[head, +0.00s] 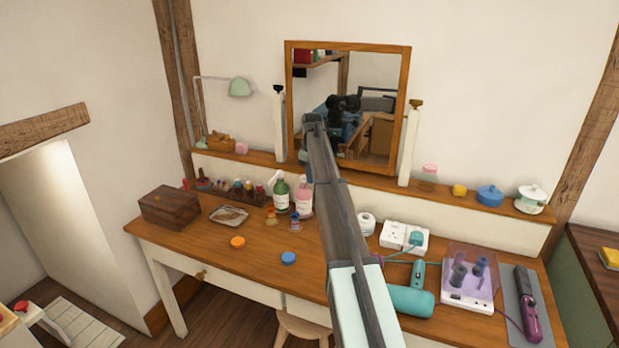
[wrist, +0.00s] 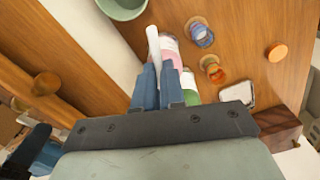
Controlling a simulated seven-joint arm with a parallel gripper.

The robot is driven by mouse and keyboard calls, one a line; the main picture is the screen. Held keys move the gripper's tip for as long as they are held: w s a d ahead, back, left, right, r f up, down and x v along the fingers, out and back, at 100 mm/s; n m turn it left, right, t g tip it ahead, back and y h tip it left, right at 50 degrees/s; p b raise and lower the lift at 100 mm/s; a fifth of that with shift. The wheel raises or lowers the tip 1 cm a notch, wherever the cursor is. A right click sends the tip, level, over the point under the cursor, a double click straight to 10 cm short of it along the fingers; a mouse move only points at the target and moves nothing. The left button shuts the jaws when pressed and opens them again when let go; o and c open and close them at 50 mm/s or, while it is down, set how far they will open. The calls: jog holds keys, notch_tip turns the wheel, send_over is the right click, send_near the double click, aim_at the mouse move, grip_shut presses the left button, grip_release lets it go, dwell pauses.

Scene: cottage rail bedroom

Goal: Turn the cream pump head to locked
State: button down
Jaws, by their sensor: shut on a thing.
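A pink bottle (head: 303,198) stands upright on the dressing table beside a green bottle (head: 281,196). Both show in the wrist view, pink (wrist: 170,48) and green (wrist: 189,90). In the wrist view a white pump head (wrist: 153,42) with a long spout shows between the tips of my gripper (wrist: 157,70). The blue-grey fingers are close together and shut on it. It sits right beside the pink bottle; its join to the bottle is hidden by the fingers. In the head view my arm covers the area above the pink bottle, so the pump head's turn angle cannot be read there.
Near the bottles are two small jars (head: 270,217), an orange cap (head: 238,242), a blue cap (head: 288,258), a metal tray (head: 229,215) and a wooden box (head: 170,207). A mirror (head: 384,140) stands behind. A teal hair dryer (head: 409,300) lies right. The front left tabletop is clear.

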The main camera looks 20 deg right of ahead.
jog(key=shift+w+d+n, duration=0.25)
jog(key=shift+d+n, duration=0.05)
jog(key=shift+n, duration=0.6)
jog(key=shift+w+d+n, duration=0.2)
jog(key=shift+d+n, duration=0.05)
jog(key=shift+n, duration=0.65)
jog(key=c, duration=1.2)
grip_release()
notch_tip(320, 180, up, 14)
jog(key=shift+f, duration=0.15)
